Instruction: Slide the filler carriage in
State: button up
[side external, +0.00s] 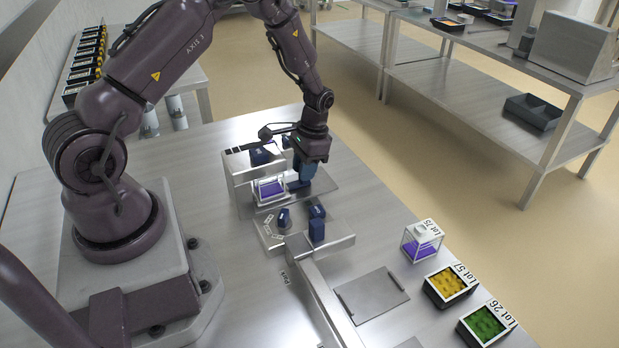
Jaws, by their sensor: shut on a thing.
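The filler carriage (257,200) appears as a pale frame around a purple-filled tray, at the metal tray sealer (238,172) in the middle of the table. My gripper (306,180) points down just right of this tray, shut on a dark blue part that looks like the carriage handle. The fingertips and the exact grip are partly hidden by the gripper body. How far in the carriage sits cannot be told from this view.
A lower station with blue knobs (317,230) stands in front. A clear box marked Lot 75 (422,243), a yellow-filled tray (449,285) and a green-filled tray (485,323) stand at the right edge. A flat metal plate (372,295) lies bare between them and a rail (322,300).

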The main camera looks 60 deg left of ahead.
jog(key=o, duration=0.8)
jog(key=shift+c, duration=0.2)
jog(key=shift+r, duration=3.5)
jog(key=s+d+r+t, duration=0.2)
jog(key=s+d+r, duration=0.15)
jog(key=r, duration=0.45)
jog(key=s+d+r+t, duration=0.2)
jog(key=s+d+r, duration=0.1)
jog(key=d+r, duration=0.3)
jog(key=s+d+r+t, duration=0.1)
jog(key=s+d+r, duration=0.2)
jog(key=r, duration=0.6)
jog(key=s+d+r+t, duration=0.1)
jog(key=s+d+t, duration=0.1)
jog(key=s, duration=0.5)
jog(key=shift+d+r+t, duration=0.4)
jog(key=shift+d, duration=0.1)
